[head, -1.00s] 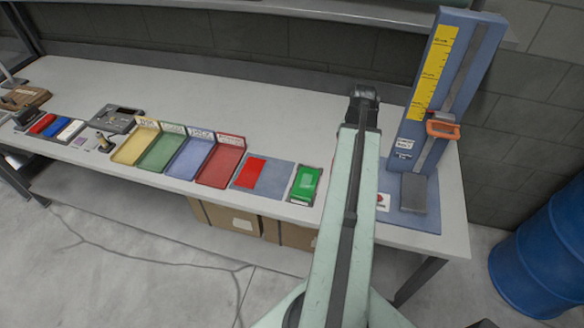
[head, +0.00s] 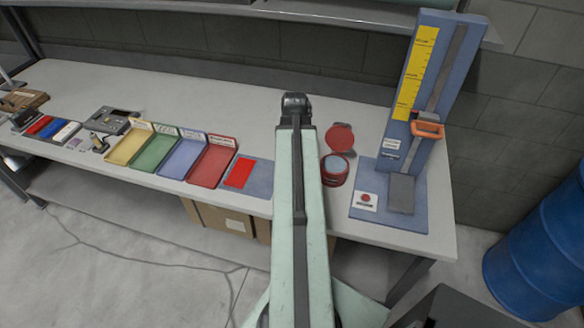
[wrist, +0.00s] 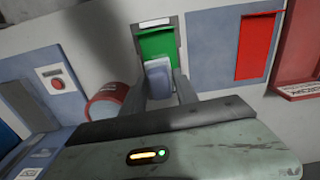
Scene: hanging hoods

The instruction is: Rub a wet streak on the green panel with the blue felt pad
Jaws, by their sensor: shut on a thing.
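The green panel (wrist: 156,44) lies on the bench with a pale label at one end; it shows in the wrist view. My gripper (wrist: 163,88) is shut on the blue felt pad (wrist: 158,78), a grey-blue block between the two fingers. The pad overlaps the near end of the green panel in the wrist view; I cannot tell whether it touches it. I make out no streak on the panel's visible part. In the head view my arm hides the panel, the pad and the fingers.
A round red tin (head: 335,172) with a pale blue inside stands right of my arm, its red lid (head: 341,138) behind. A red panel on a blue mat (head: 261,182) and coloured trays (head: 213,162) lie left. A blue upright gauge (head: 430,90) stands at the right end.

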